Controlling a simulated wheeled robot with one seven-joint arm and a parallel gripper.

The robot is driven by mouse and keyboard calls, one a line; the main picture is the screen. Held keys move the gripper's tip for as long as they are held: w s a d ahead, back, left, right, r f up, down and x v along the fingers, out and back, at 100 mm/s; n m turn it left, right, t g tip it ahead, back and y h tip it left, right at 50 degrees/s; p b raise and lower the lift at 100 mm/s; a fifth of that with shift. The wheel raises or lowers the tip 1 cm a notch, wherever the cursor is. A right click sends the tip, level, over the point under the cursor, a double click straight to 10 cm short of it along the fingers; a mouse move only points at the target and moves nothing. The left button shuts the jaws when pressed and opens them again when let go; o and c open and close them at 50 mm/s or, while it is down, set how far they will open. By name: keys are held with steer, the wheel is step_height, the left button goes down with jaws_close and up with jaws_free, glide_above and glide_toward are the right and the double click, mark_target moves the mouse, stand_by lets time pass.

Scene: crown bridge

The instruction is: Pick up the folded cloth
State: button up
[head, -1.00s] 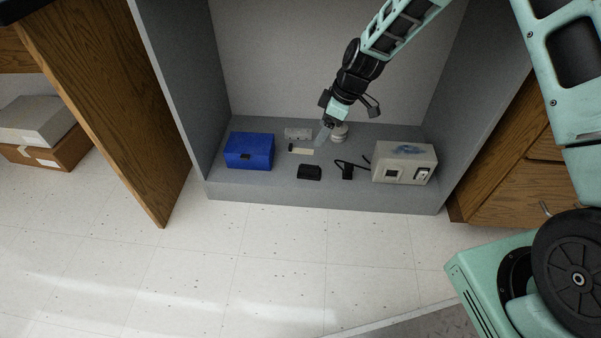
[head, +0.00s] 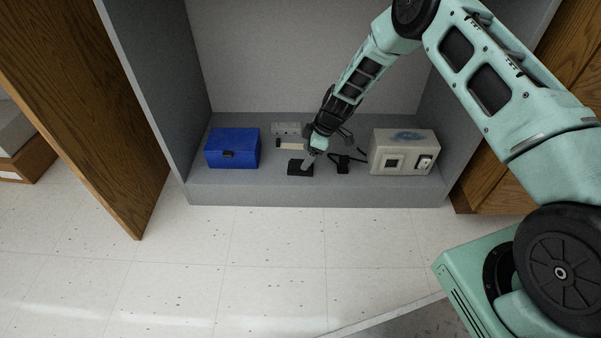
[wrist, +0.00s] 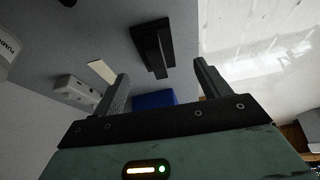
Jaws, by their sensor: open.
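The folded cloth appears to be the small black, flat, layered item (head: 299,168) near the front of the cabinet floor. In the wrist view the black item (wrist: 152,48) lies beyond my fingertips, roughly in line with the gap between them. My gripper (head: 311,157) is open, points down and is just above or behind the black item in the head view, covering part of it. In the wrist view my gripper (wrist: 160,72) has both fingers apart with nothing between them. I cannot tell whether a fingertip touches the item.
A blue box (head: 232,148) stands left and a beige device (head: 403,152) right. A black corded piece (head: 342,166) lies close to the right of my gripper. A pale strip (head: 292,144) and a grey block (head: 286,129) lie behind. The cabinet's side walls bound the space.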

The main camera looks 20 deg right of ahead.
mark_target(302, 161)
steer(key=shift+b+x, duration=2.2)
steer(key=shift+x, duration=0.8)
steer(key=shift+w, duration=0.2)
steer(key=c, duration=1.1)
